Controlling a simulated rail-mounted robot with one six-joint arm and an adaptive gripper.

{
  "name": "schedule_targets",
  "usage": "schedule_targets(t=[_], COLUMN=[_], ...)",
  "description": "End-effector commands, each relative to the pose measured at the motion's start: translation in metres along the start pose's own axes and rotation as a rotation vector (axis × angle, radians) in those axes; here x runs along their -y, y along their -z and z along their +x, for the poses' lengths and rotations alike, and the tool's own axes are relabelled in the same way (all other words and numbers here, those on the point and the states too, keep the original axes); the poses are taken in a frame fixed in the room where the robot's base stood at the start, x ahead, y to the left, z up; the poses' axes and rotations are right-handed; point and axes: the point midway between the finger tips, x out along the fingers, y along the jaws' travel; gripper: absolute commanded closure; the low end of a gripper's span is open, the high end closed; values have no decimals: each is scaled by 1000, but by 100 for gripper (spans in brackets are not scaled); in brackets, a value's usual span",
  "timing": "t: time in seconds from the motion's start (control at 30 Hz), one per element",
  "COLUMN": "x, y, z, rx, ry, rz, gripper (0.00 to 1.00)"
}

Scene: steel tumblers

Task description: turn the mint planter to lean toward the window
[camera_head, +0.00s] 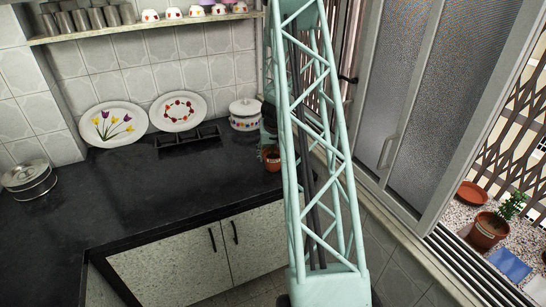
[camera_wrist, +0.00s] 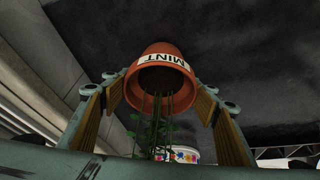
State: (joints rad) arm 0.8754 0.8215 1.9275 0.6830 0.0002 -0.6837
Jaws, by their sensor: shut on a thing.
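The mint planter is a terracotta pot with a white MINT label. In the wrist view the planter (camera_wrist: 162,53) sits between my two fingers, its label reading upside down and green stems coming out of its opening. In the head view the planter (camera_head: 272,160) stands at the right end of the dark counter, partly hidden by my arm. My gripper (camera_wrist: 164,93) is shut on the pot, one finger on each side near the rim. The window (camera_head: 397,100) with frosted panes is at the right in the head view.
A white lidded pot (camera_head: 245,115) stands close behind the planter. Two decorated plates (camera_head: 113,124) lean on the tiled wall beside a black rack (camera_head: 187,139). Another potted plant (camera_head: 488,231) and a red saucer (camera_head: 472,194) are outside the window. The counter's middle (camera_head: 130,190) is clear.

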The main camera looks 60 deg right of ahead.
Motion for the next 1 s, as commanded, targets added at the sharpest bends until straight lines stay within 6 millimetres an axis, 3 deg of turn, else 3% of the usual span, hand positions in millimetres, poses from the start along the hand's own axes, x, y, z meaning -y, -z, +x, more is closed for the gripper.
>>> schedule_targets(t=[0.83,0.87,1.0], x=[0,0,0], y=[-1,-1,-2], z=[5,5,5], rx=[-1,-1,-1], ry=[0,0,0], rz=[0,0,0], gripper=[66,45,32])
